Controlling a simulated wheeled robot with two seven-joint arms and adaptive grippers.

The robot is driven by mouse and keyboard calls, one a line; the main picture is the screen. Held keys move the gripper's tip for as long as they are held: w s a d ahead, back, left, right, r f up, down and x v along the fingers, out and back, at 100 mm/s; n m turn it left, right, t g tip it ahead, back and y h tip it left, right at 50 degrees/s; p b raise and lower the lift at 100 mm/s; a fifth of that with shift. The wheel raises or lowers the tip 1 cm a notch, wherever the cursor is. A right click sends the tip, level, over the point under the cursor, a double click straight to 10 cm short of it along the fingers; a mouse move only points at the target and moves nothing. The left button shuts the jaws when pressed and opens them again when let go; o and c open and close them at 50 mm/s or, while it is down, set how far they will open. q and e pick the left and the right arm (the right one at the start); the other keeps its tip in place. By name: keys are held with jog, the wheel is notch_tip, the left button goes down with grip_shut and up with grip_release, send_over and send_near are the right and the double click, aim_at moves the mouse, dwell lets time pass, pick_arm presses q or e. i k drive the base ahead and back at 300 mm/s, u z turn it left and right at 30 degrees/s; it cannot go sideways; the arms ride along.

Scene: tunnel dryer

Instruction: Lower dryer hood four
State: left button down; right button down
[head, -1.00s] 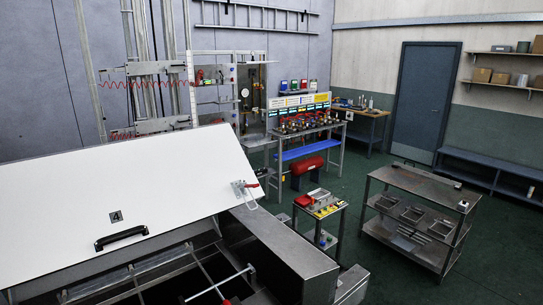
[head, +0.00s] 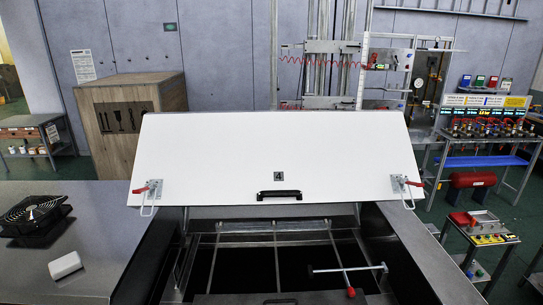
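Dryer hood four (head: 220,150) is a white panel marked with a 4, in the middle of the head view. It is tilted up, open above the dark dryer opening (head: 255,265). A black handle (head: 279,195) sits at the middle of its lower edge. A red-tipped toggle latch hangs at its left corner (head: 150,190) and another at its right corner (head: 405,187). A metal rod with a red knob (head: 351,292) lies across the opening's right part. Neither of my grippers is in view.
A wooden crate (head: 125,115) stands behind. A small cart (head: 482,238) and a bench with red fittings (head: 490,130) are at right.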

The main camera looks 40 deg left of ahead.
aim_at(273, 164)
jog(key=z, duration=1.35)
jog(key=k, duration=0.85)
jog(key=u, duration=1.45)
